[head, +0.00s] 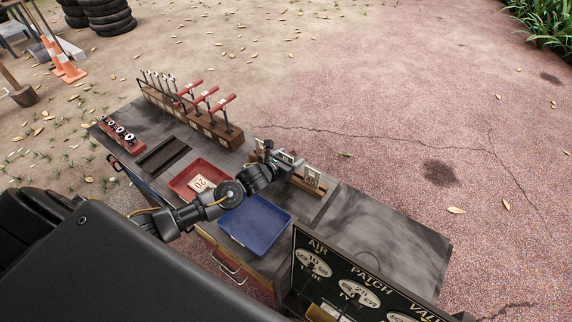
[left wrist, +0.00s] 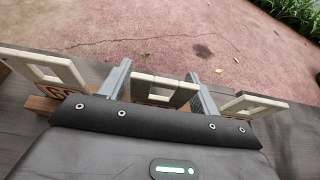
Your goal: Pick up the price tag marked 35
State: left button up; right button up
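White-framed price tags stand upright in a wooden rack (head: 304,186). In the left wrist view one tag (left wrist: 62,68) at left shows what looks like 60. A middle tag (left wrist: 163,90) stands between my fingers, its number hidden. A third tag (left wrist: 246,107) stands at right, its number unreadable. I cannot make out a 35 on any tag. My left gripper (head: 272,157) is over the rack, also in the left wrist view (left wrist: 160,85). Its fingers are apart, one on each side of the middle tag. I cannot tell whether they touch it. My right gripper is not in view.
A red tray (head: 181,186) holds a tag marked 20 (head: 200,184). A blue tray (head: 255,224) is empty. A wooden stand with red-handled tools (head: 212,125) is behind. A dark sign board (head: 345,285) rises at the front right. The cart top's right part (head: 385,230) is clear.

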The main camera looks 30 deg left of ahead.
pick_arm(q)
jog(key=c, duration=0.7)
jog(key=shift+o, duration=0.2)
